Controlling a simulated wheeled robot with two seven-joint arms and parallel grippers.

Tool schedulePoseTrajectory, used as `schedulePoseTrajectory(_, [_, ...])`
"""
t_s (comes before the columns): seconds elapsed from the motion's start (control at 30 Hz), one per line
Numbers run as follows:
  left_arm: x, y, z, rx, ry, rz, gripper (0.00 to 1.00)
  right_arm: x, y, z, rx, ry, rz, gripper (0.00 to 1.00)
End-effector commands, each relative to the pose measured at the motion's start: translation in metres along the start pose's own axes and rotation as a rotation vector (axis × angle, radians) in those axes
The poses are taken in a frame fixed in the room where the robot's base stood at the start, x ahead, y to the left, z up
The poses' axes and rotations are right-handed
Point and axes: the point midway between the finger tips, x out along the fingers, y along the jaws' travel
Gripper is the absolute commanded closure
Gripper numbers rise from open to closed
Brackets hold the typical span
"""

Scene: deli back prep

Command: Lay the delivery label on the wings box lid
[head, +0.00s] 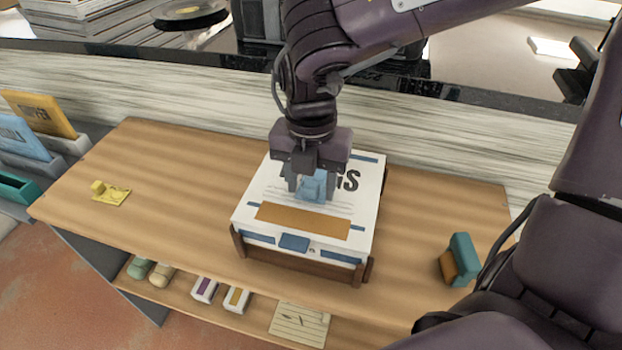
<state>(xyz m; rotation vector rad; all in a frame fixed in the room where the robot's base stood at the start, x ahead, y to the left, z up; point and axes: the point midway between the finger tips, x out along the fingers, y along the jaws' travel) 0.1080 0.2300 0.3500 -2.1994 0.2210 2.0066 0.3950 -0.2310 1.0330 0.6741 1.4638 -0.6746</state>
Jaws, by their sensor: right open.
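The wings box (363,210) lies on the wooden table, its white lid facing up with dark lettering partly hidden by my gripper. The lid has a brown band and blue marks, and brown wooden corner posts surround the box. A light blue piece (316,189), which seems to be the delivery label with a raised grip, is at the middle of the lid. My right gripper (309,188) points down over it, open, with its fingers around the blue piece's raised part. The piece appears to rest on the lid, but full contact is hidden. My left gripper is not in view.
A yellow card with a small block (110,194) lies on the table's left. A teal and brown object (459,259) stands at the right. Yellow (40,114) and blue folders (22,138) stand at far left. A lower shelf holds small items. The table (180,190) left of the box is mostly clear.

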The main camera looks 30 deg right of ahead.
Motion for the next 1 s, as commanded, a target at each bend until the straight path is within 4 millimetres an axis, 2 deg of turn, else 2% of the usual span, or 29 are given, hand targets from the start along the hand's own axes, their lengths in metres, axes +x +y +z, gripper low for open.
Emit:
schedulePoseTrajectory(0.33, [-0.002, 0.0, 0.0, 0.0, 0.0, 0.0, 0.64, -0.003, 0.0, 0.0, 0.0, 0.0, 0.0, 0.53])
schedulePoseTrajectory(1.0, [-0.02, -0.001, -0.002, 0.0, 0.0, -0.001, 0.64, -0.03, 0.0, 0.0, 0.0, 0.0, 0.0, 0.53])
